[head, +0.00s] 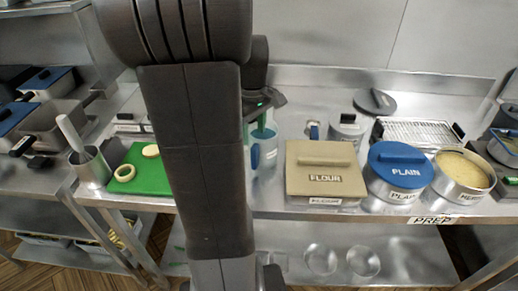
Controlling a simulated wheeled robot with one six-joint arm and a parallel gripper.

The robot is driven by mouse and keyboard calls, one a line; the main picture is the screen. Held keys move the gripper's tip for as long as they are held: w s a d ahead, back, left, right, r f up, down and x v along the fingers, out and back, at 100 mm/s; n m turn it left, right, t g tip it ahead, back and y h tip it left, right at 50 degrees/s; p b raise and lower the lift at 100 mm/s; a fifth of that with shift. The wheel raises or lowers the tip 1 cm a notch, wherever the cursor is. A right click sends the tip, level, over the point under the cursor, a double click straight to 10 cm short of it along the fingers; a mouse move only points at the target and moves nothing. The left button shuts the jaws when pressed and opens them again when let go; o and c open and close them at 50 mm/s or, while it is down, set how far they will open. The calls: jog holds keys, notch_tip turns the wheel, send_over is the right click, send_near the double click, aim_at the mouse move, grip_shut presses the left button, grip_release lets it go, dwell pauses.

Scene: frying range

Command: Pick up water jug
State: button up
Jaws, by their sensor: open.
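A clear jug with a blue handle (263,155), which looks like the water jug, stands on the steel counter just left of the flour box. My arm hides its left part. My gripper (262,115) is over the top of the jug, at the right edge of my arm. The gripper is open, but its fingers are small and partly hidden. I cannot tell whether they touch the jug.
The flour box (325,172), a blue-lidded PLAIN tub (400,165) and a tub of yellow crumbs (462,172) line the front right. A wire rack (415,132) stands behind. A green board (137,172) and a steel pot (90,166) are left.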

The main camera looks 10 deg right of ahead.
aim_at(261, 149)
jog(key=f, duration=0.9)
jog(key=shift+w+a+p, duration=0.15)
jog(key=shift+w+p, duration=0.1)
jog(key=shift+p, duration=0.1)
grip_shut()
jog(key=shift+r, duration=0.1)
dwell(0.9)
